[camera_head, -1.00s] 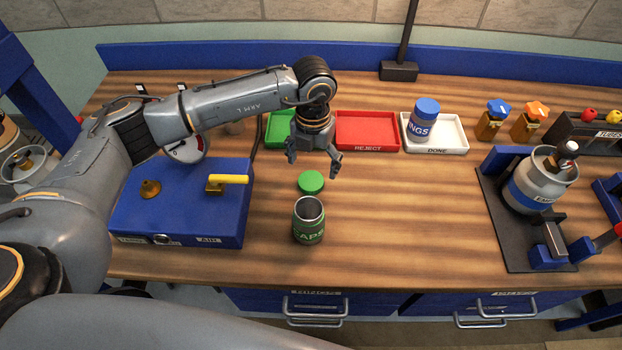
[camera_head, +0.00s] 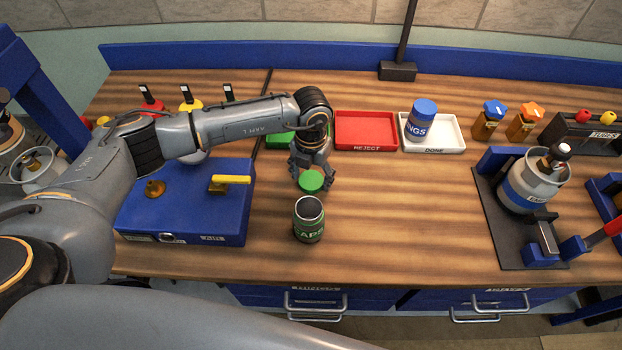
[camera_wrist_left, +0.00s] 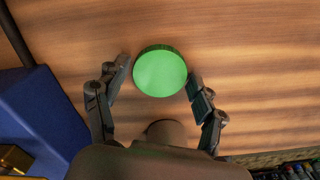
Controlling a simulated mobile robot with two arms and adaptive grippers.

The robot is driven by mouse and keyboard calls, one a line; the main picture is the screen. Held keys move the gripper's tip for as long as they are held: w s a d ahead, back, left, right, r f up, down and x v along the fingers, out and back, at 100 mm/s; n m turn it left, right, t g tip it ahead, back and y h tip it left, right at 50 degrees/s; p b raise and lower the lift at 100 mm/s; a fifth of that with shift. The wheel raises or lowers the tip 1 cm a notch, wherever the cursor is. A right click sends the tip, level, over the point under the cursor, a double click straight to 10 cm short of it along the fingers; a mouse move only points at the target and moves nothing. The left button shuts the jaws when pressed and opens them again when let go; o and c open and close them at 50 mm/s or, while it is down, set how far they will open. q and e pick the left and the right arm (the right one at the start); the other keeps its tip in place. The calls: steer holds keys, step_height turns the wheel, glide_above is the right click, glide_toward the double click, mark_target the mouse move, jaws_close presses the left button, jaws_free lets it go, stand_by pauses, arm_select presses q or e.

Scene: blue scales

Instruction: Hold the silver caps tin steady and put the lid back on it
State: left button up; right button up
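The caps tin (camera_head: 309,229) stands upright on the wooden bench, with a green label and an open, dark top. Its green round lid (camera_head: 311,181) lies apart from it, just behind it on the bench. My left gripper (camera_head: 312,177) is down at the lid, behind the tin. In the left wrist view the lid (camera_wrist_left: 160,71) lies between the two spread fingertips, with a small gap at the left finger; the right fingertip is very close to its edge. The wrist hides part of the tin in that view. My right gripper is not in view.
A blue box (camera_head: 184,213) with a yellow handle stands left of the tin. Red (camera_head: 366,144) and white (camera_head: 459,146) trays lie behind; a blue-lidded jar (camera_head: 420,121) stands in the white one. A black stand (camera_head: 520,255) holds a canister at right. Bench right of the tin is clear.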

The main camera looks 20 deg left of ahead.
arm_select(q)
steer(key=c, duration=0.4)
steer(key=shift+o, duration=0.2)
steer(key=shift+r, duration=0.1)
steer(key=shift+r, duration=0.55)
steer(key=s+d+r+b, duration=0.6)
steer(key=s+d+r, duration=0.4)
steer(key=r, duration=0.1)
steer(key=shift+r, duration=0.4)
